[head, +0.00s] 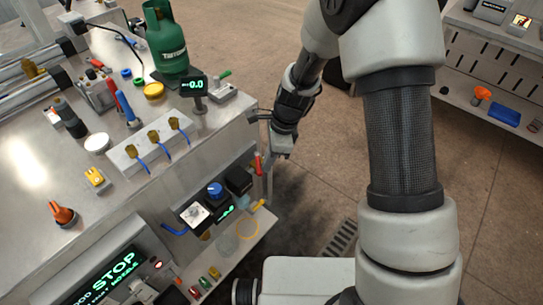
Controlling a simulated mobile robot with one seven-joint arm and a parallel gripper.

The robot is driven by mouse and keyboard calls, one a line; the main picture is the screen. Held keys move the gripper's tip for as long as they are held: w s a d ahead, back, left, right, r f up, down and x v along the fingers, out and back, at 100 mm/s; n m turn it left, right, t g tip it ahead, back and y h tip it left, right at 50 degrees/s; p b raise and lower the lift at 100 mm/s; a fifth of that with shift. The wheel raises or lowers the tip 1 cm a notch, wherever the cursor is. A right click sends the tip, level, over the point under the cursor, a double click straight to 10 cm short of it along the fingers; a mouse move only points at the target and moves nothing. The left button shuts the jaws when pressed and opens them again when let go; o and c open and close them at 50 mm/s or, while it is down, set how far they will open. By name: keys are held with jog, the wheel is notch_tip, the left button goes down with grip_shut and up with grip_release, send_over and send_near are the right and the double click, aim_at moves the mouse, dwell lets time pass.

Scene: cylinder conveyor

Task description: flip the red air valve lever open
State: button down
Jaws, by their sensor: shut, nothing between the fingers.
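A red lever (258,164), which looks like the air valve lever, stands roughly upright at the right end of the workbench, beside a thin grey upright post. My gripper (277,154) points down just right of and slightly above the red lever. It is small in view; its fingers look closed with nothing held. A narrow gap seems to show between it and the lever, but I cannot tell whether they touch. The valve body under the lever is too small to make out.
The metal workbench (45,165) on the left carries a green gas cylinder (167,40), a small display (194,86) and a white block with yellow fittings (148,148). A lower shelf (262,222) holds small devices. Open floor lies right of the bench; another shelf unit (470,75) stands at far right.

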aim_at(258, 169)
jog(key=m+p, duration=0.1)
jog(key=m, duration=0.1)
jog(key=s+a+m+p, duration=0.1)
jog(key=shift+a+r+m+t, duration=0.15)
jog(key=shift+a+m+t, duration=0.15)
jog(key=shift+m+t, duration=0.1)
jog(key=shift+s+a+m+t+p, duration=0.15)
jog(key=shift+a+m+p, duration=0.15)
jog(key=shift+m+p, duration=0.25)
jog(key=shift+a+m+t+p, duration=0.15)
jog(key=shift+a+m+p, duration=0.2)
jog(key=shift+m, duration=0.3)
jog(key=shift+a+m+p, duration=0.55)
jog(key=shift+m+p, duration=0.25)
jog(key=shift+p, duration=0.05)
jog(key=shift+a, duration=0.15)
jog(key=shift+f, duration=0.2)
